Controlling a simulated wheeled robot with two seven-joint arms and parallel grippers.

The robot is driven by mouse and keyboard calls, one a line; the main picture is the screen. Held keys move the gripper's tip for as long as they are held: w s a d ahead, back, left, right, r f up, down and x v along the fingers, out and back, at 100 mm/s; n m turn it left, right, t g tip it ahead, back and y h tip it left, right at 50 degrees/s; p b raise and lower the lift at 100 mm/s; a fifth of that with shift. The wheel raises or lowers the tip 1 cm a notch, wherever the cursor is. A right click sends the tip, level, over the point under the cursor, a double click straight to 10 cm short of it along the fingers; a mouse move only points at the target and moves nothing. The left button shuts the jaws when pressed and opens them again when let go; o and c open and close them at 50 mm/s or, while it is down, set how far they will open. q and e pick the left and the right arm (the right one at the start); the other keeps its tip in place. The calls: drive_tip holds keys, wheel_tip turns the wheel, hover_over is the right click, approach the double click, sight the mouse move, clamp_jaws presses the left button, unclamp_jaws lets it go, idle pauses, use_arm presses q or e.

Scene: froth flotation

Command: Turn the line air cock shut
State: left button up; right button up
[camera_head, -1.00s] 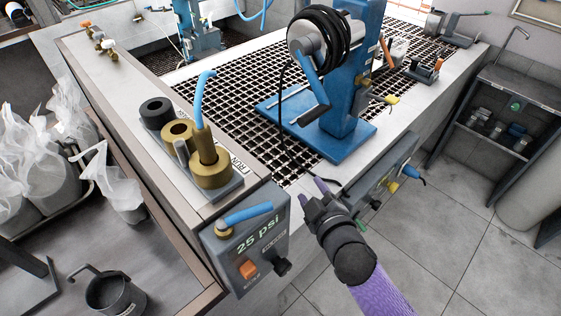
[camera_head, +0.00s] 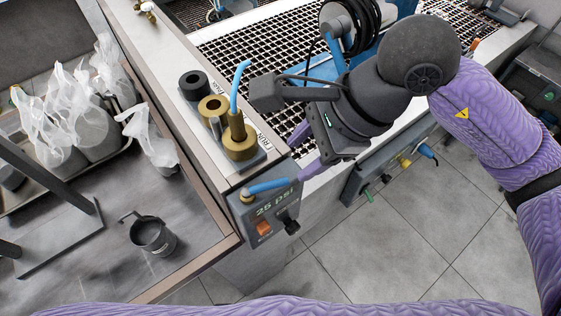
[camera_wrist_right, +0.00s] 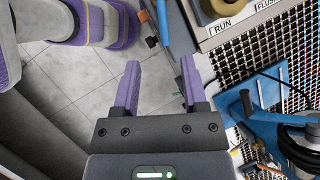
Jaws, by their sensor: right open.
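A grey box (camera_head: 266,214) marked 25 psi hangs on the bench's front corner. On its top a brass fitting (camera_head: 247,196) carries a blue lever-like piece (camera_head: 272,186) pointing right; I take this for the line air cock, though no name shows on it. My right gripper (camera_head: 300,152) is open and empty, above and to the right of the blue piece, apart from it. In the right wrist view its two purple fingers (camera_wrist_right: 160,75) are spread with only floor between them. My left gripper is not in view.
A brass holder (camera_head: 239,146) with a blue hose stands behind the box, beside the RUN label. The box has an orange switch (camera_head: 264,227) and black knob (camera_head: 290,222). A panel with yellow and blue fittings (camera_head: 404,160) is at right. Floor (camera_head: 370,240) in front is clear.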

sight(275, 182)
drive_tip(key=shift+h, duration=0.3)
drive_tip(key=x, duration=0.6)
drive_tip(key=w+x, duration=0.1)
drive_tip(key=x, duration=0.2)
drive_tip(key=shift+d+f+p, duration=0.25)
drive_tip(key=shift+f+p, duration=0.1)
drive_tip(key=shift+f, duration=0.05)
clamp_jaws()
idle(0.5)
